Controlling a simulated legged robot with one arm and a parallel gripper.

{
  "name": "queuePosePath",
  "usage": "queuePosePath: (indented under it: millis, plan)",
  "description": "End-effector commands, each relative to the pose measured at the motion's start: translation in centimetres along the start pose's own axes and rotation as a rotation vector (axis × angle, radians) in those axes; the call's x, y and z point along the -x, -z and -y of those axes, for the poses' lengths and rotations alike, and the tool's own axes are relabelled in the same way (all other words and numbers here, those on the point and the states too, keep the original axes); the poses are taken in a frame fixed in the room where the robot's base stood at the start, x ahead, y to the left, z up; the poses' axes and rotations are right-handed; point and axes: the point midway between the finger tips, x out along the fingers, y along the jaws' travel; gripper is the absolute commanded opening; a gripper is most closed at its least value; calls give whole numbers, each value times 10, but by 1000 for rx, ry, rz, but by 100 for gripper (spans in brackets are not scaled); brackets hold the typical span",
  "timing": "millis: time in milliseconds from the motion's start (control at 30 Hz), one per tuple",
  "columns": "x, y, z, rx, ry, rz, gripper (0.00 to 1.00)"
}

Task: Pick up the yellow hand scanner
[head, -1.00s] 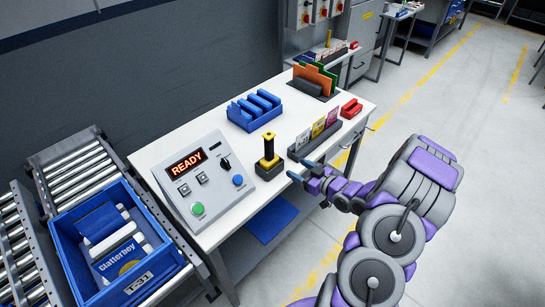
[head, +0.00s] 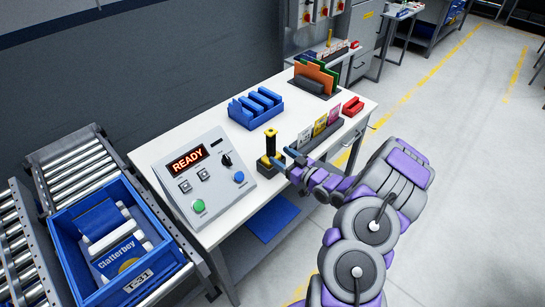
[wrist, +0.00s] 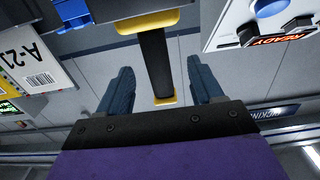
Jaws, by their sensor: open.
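The yellow hand scanner (head: 270,144) stands upright in a dark and yellow holder (head: 265,162) on the white bench, just right of the READY control panel. It has a black grip with yellow at its ends. My gripper (head: 284,160) is open at the scanner's right side, low near the holder. In the wrist view, the black grip of the scanner (wrist: 155,62) shows between the two blue fingers of my gripper (wrist: 159,68), with gaps on both sides. Whether the grip is fully between the fingertips or just beyond them I cannot tell.
The control panel (head: 200,177) stands close left of the scanner. A card rack (head: 318,137) is close right, with a blue bin rack (head: 256,110) behind. A blue tote (head: 72,232) sits on the roller conveyor at left. The floor right of the bench is clear.

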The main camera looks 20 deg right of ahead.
Motion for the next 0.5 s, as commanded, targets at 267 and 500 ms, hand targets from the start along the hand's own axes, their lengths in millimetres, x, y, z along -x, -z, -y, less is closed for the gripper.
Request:
queuePosePath:
  millis: [267, 500]
  plan:
    - [-26, 0, -5, 0, -1, -3, 66]
    - [-38, 0, -6, 0, 2, -4, 66]
